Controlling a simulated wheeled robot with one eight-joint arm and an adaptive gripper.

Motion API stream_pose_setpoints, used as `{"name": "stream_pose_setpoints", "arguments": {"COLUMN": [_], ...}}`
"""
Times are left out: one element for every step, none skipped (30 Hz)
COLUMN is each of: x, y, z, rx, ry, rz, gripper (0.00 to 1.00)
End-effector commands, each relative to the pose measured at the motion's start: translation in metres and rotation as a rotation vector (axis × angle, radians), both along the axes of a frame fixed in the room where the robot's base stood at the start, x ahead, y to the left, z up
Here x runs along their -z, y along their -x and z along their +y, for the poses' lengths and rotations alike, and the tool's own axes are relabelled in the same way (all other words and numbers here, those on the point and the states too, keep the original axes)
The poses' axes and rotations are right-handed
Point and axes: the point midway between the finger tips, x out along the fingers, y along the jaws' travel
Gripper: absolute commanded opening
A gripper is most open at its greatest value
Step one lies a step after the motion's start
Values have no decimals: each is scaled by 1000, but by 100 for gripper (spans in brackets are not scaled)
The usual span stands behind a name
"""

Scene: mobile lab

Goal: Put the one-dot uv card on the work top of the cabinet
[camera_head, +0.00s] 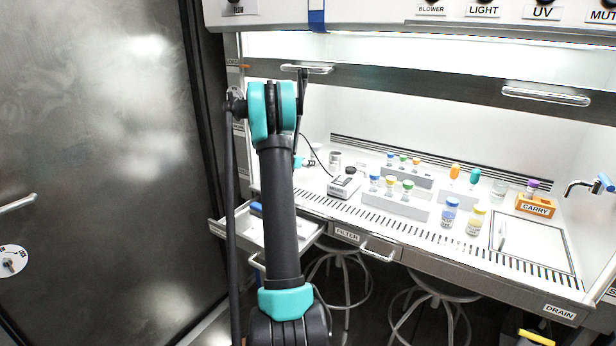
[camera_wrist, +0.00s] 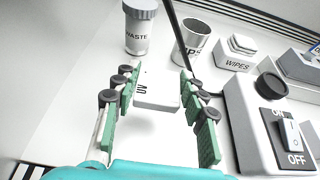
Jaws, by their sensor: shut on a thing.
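My gripper (camera_wrist: 156,98) has its green-padded fingers closed on the two sides of a white uv card (camera_wrist: 160,84). Dark "UV" lettering shows on the card; I cannot make out its dots. The work top (camera_wrist: 62,110) of the cabinet lies beneath; I cannot tell whether the card touches it. In the head view my gripper (camera_head: 298,162) is at the left end of the lit work top (camera_head: 314,183), largely hidden behind my arm.
A waste jar (camera_wrist: 138,30), a metal cup (camera_wrist: 191,42) and a wipes box (camera_wrist: 236,52) stand beyond the card. A switch device (camera_wrist: 245,125) is close on the right. Vial racks (camera_head: 394,204) stand mid-cabinet. An open drawer (camera_head: 285,240) juts out below.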

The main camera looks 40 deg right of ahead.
Motion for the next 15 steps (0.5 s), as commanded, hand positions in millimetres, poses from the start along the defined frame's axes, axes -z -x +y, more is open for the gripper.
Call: {"name": "stream_pose_setpoints", "arguments": {"x": [9, 13, 17, 19, 21, 23, 24, 26, 28, 31, 34, 40, 44, 49, 55], "y": [0, 0, 0, 0, 0, 0, 0, 0, 0, 0, 0, 0, 0, 0, 0], "z": [0, 0, 0, 0, 0, 0, 0, 0, 0, 0, 0, 0, 0, 0, 0], "rx": [0, 0, 0, 0, 0, 0, 0, 0, 0, 0, 0, 0, 0, 0, 0], "ry": [0, 0, 0, 0, 0, 0, 0, 0, 0, 0, 0, 0, 0, 0, 0], "rz": [0, 0, 0, 0, 0, 0, 0, 0, 0, 0, 0, 0, 0, 0, 0], "gripper": [19, 19, 19, 19, 19, 19, 19, 19, 19, 19, 19, 19, 19, 19, 19]}}
